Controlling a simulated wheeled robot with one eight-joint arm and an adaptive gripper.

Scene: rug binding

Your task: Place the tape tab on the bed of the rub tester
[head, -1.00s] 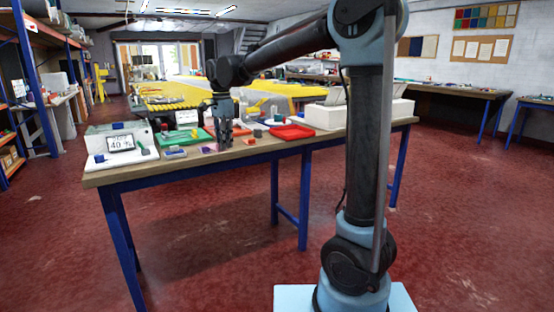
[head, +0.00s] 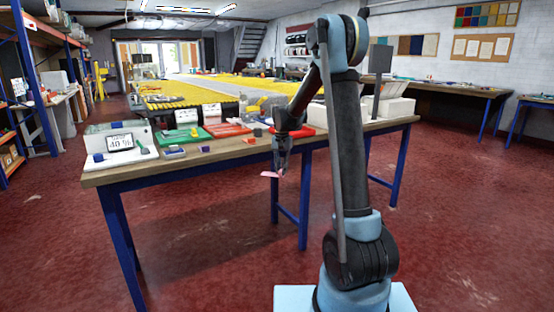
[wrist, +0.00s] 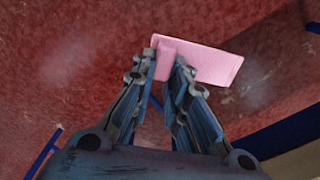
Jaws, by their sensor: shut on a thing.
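The tape tab is a flat pink piece (head: 269,174) with a small raised grip (wrist: 165,58). My gripper (head: 279,170) is shut on that raised grip. It holds the tab in the air just off the workbench's front edge, over the red floor. In the wrist view the flat pink sheet (wrist: 212,62) extends right from the fingertips (wrist: 167,68). A white device (head: 119,146) with a display reading about 40 stands at the bench's left end. I cannot tell for certain which item is the rub tester. My arm hides part of the bench's right side.
The wooden workbench (head: 230,157) has blue legs. On it are a green tray (head: 186,136), a red tray (head: 227,130), a small orange block (head: 248,140) and a blue-grey block (head: 174,153). White boxes (head: 392,107) stand at its right end. The floor before the bench is clear.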

